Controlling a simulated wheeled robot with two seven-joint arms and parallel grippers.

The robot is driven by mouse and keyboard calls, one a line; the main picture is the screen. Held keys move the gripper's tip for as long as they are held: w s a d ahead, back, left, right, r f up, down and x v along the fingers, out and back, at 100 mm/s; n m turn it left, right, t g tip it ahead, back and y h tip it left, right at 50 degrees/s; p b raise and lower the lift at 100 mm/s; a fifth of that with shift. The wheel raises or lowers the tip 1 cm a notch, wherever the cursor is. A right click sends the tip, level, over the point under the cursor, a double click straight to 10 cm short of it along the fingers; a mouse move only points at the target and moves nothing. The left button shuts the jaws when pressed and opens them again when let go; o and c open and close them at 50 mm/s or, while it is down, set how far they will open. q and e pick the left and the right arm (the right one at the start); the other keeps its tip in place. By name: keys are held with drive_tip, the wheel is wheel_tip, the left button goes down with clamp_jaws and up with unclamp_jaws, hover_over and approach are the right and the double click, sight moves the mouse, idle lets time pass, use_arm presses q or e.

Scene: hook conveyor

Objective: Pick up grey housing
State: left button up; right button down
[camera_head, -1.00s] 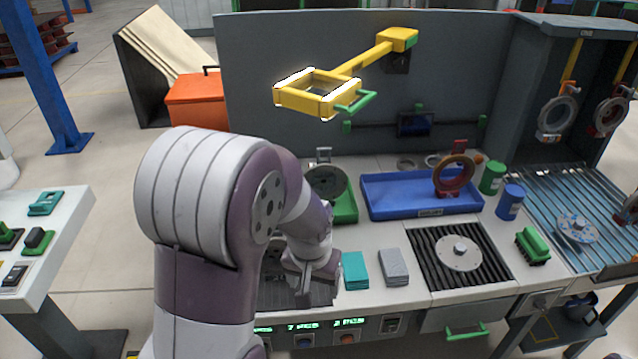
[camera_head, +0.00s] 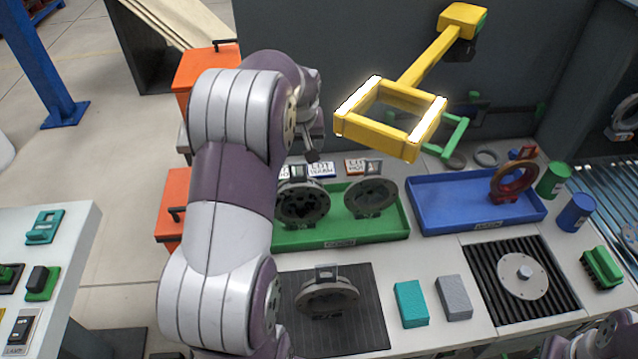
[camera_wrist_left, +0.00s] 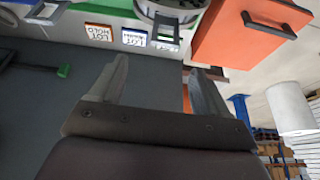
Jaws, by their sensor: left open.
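Three grey ring-shaped housings show in the head view. One housing (camera_head: 327,297) is on the dark ribbed mat (camera_head: 365,330). Two more are in the green tray (camera_head: 340,238), a left one (camera_head: 284,207), partly hidden by my arm, and a right one (camera_head: 371,197). My left gripper (camera_head: 312,150) is raised above the back of the tray's left part, small and partly hidden by its arm. In the left wrist view its fingers (camera_wrist_left: 160,85) are apart with nothing between them. Part of a housing (camera_wrist_left: 172,12) shows beyond them at the top. My right gripper is not seen.
A yellow frame (camera_head: 385,138) juts from the back panel just right of my left gripper. Orange boxes (camera_head: 172,190) stand at the left. A blue tray (camera_head: 450,212) holds a reddish ring (camera_head: 512,182). Teal (camera_head: 411,303) and grey (camera_head: 454,297) blocks lie right of the mat.

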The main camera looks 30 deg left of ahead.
sight(297, 164)
use_arm(q)
drive_tip(key=f, duration=0.1)
drive_tip(key=a+f+p, duration=0.1)
drive_tip(key=f, duration=0.1)
drive_tip(key=a+f, duration=0.1)
drive_tip(key=f, duration=0.1)
drive_tip(key=shift+s+a+f, duration=0.1)
drive_tip(key=shift+a+f, duration=0.05)
drive_tip(key=x, duration=0.2)
drive_tip(key=p+x, duration=0.1)
drive_tip(key=d+p+x, duration=0.1)
drive_tip(key=x, duration=0.1)
drive_tip(key=shift+w+f, duration=0.4)
drive_tip(key=shift+w, duration=0.05)
drive_tip(key=shift+a+f, duration=0.2)
drive_tip(key=shift+f, duration=0.15)
drive_tip(key=shift+d, duration=0.15)
drive_tip(key=c, duration=0.8)
clamp_jaws()
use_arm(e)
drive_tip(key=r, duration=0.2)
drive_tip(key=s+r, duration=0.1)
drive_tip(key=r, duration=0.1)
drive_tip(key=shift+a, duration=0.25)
